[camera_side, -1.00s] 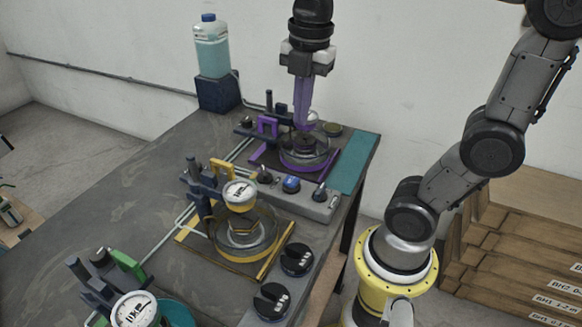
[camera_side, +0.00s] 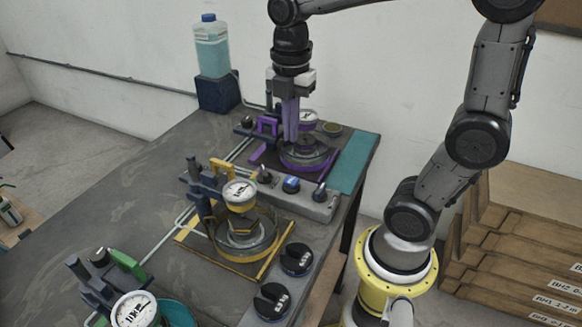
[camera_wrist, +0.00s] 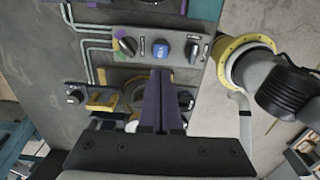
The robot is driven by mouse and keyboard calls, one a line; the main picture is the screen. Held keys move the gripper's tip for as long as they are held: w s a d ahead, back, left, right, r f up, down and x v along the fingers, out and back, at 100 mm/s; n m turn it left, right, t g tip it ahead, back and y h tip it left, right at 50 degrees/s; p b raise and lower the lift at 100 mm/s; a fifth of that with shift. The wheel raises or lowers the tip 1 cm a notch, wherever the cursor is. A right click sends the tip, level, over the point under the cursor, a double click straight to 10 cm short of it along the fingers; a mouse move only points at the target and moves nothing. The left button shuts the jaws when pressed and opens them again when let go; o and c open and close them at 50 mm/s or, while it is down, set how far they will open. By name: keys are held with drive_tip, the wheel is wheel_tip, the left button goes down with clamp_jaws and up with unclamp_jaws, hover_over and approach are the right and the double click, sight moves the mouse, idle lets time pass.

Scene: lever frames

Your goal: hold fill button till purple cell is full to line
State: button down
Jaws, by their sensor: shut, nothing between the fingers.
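The purple cell (camera_side: 303,158) stands at the far end of the bench in the side view, with a round dial (camera_side: 308,118) and purple trim. My gripper partly covers it, and I cannot make out its fluid level or line. The round blue button (camera_side: 291,184) is on the grey control box near the cell. In the wrist view the blue button (camera_wrist: 162,48) has white lettering too small to read surely. My gripper (camera_side: 290,138) is shut and empty, fingers pointing down. In the wrist view its fingertips (camera_wrist: 161,72) appear just below the button, apart from it.
A selector knob (camera_wrist: 127,46) with coloured marks and another knob (camera_wrist: 193,50) flank the button. A fluid bottle (camera_side: 212,45) stands behind.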

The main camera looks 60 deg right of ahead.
sight(292, 180)
wheel_tip(292, 180, down, 10)
drive_tip(key=shift+f, duration=0.15)
idle(0.4)
drive_tip(key=shift+s+f, duration=0.2)
drive_tip(key=shift+f, duration=1.2)
idle(0.5)
drive_tip(key=shift+r, duration=0.1)
drive_tip(key=shift+w+r, duration=0.15)
drive_tip(key=shift+r, duration=0.15)
wheel_tip(292, 180, up, 15)
drive_tip(key=shift+w, duration=0.4)
